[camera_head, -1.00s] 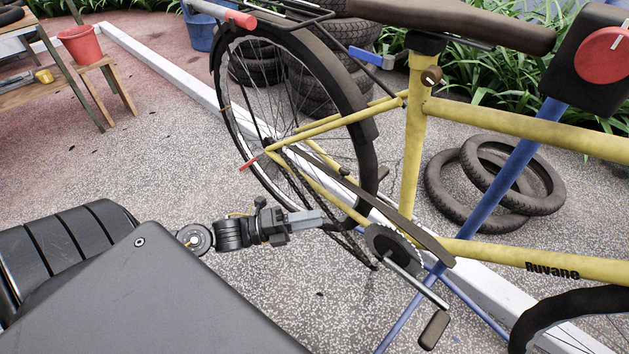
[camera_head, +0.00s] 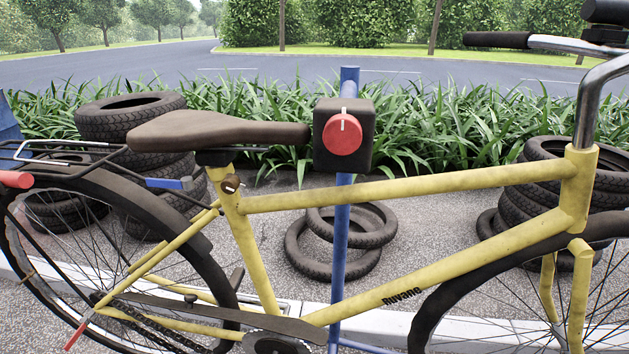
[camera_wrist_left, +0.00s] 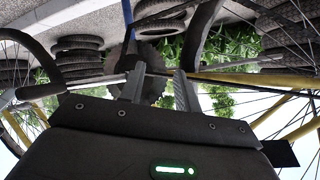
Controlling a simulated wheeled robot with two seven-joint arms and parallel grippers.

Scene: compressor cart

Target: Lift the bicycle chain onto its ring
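The yellow bicycle (camera_head: 400,187) fills the head view. Its dark chain (camera_head: 165,336) runs along the lower left, below the chain guard (camera_head: 215,318). The chainring (camera_head: 275,345) is cut off by the bottom edge. Neither gripper shows in the head view. In the left wrist view, which looks upside down, my left gripper (camera_wrist_left: 159,70) has its two fingers apart. The toothed chainring (camera_wrist_left: 152,88) shows between and beyond them. I see nothing clearly held, and I cannot make out the chain there.
A blue stand post (camera_head: 340,240) with a red-knobbed black box (camera_head: 343,135) rises behind the frame. Loose tyres (camera_head: 335,262) lie behind, with tyre stacks at both sides. In the wrist view, a pedal (camera_wrist_left: 42,90) and crank lie left of the fingers.

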